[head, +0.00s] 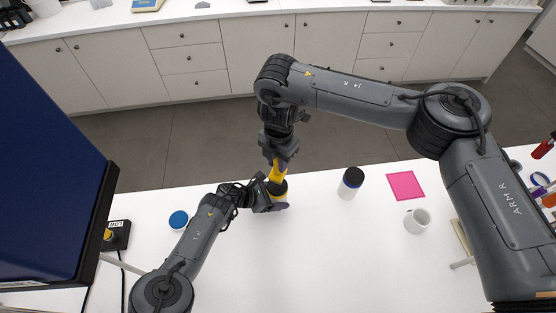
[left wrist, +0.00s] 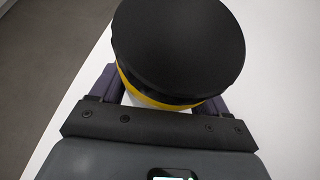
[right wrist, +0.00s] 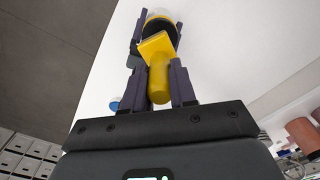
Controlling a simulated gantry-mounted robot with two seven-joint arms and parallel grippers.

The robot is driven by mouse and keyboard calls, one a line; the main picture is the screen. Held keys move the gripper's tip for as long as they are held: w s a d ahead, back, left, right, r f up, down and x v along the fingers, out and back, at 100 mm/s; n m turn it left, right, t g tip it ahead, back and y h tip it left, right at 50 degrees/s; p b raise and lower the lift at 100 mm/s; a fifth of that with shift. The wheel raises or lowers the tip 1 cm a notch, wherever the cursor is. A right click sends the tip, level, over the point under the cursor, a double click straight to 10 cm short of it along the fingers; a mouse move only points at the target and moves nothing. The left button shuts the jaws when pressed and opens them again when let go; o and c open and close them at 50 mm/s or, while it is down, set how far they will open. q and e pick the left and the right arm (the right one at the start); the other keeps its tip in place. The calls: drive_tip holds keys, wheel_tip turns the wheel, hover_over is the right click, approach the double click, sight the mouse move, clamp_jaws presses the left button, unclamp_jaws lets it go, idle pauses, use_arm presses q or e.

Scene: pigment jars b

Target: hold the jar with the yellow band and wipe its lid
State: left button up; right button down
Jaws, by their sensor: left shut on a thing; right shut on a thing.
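The jar with the yellow band (left wrist: 150,98) has a wide black lid (left wrist: 178,45). My left gripper (head: 274,198) is shut around the jar at the far edge of the white table. My right gripper (head: 280,160) is above it, shut on the handle of a yellow wiping tool (head: 277,174). In the right wrist view the yellow tool (right wrist: 157,72) points toward the jar (right wrist: 160,22) and partly hides it. The lid looks bare in the left wrist view, where the tool does not show. I cannot tell whether the tool touches the lid.
A black-lidded white jar (head: 351,184) stands to the right, with a pink square (head: 405,186) and white mug (head: 417,220) beyond. A blue-lidded item (head: 179,219) and a button box (head: 117,235) are left. The table's front middle is clear.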

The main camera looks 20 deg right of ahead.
use_arm(q)
drive_tip(key=shift+s+a+f, duration=0.1)
drive_tip(key=shift+f, duration=0.05)
drive_tip(key=o, duration=1)
drive_tip(key=shift+c, duration=0.2)
drive_tip(key=o, duration=0.4)
drive_tip(key=shift+s, duration=0.1)
use_arm(e)
drive_tip(key=shift+s+f, duration=0.1)
use_arm(q)
drive_tip(key=shift+r, duration=0.2)
use_arm(e)
drive_tip(key=shift+r, duration=0.25)
use_arm(q)
drive_tip(key=shift+r+p, duration=0.15)
drive_tip(key=shift+p, duration=0.25)
use_arm(e)
drive_tip(key=shift+r, duration=0.2)
wheel_tip(320, 180, up, 8)
drive_tip(key=p, duration=0.7)
drive_tip(key=shift+f, duration=0.25)
use_arm(q)
drive_tip(key=shift+p+v, duration=0.95)
drive_tip(key=shift+v, duration=3.95)
use_arm(e)
drive_tip(key=shift+r, duration=0.65)
